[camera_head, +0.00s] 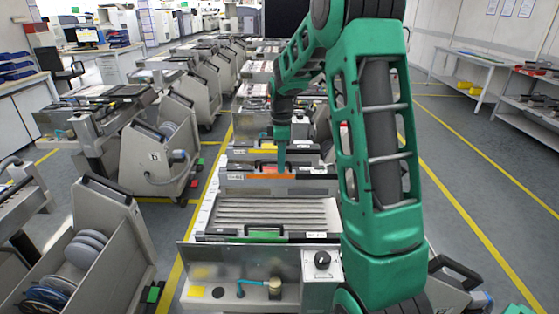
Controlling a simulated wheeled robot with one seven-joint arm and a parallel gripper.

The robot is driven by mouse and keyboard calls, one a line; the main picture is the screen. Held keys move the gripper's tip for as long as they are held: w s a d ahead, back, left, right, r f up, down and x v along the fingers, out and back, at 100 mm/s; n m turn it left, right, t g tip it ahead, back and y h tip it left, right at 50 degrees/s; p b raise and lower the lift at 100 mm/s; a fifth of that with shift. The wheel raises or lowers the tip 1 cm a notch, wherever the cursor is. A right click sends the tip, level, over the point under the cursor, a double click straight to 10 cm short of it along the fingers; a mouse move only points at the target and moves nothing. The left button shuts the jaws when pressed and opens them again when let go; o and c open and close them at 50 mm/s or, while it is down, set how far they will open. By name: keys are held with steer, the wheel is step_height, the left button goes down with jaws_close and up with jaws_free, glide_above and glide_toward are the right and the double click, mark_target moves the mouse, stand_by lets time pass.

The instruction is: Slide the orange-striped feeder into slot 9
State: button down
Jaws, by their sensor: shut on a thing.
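The orange-striped feeder (262,177) lies across the nearest trolley's slot bed, at the far end of a row of bare grooves. My gripper (281,167) comes down onto its top edge from behind and is shut on it. The fingertips are small and dark here. The bare slots (270,212) lie between this feeder and a green-striped feeder (262,237) nearer to me. Slot numbers are too small to read, so I cannot tell which one is slot 9. My arm hides the right ends of the slots and feeders.
A yellow-striped feeder (262,151) lies just beyond the orange one. The trolley's front has a metal panel (225,285) and a grey box with a black knob (322,260). Other trolleys (160,150) stand left.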

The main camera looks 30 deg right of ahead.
mark_target(273, 172)
steer(key=shift+f, duration=2.3)
steer(key=shift+s, duration=0.1)
stand_by(0.4)
steer(key=shift+f, duration=0.65)
stand_by(0.8)
steer(key=shift+w+a, duration=0.8)
steer(key=shift+a, duration=0.35)
stand_by(0.6)
steer(key=c, duration=1.7)
jaws_free()
steer(key=shift+c, duration=0.2)
step_height(273, 172, up, 11)
steer(key=shift+f, duration=0.15)
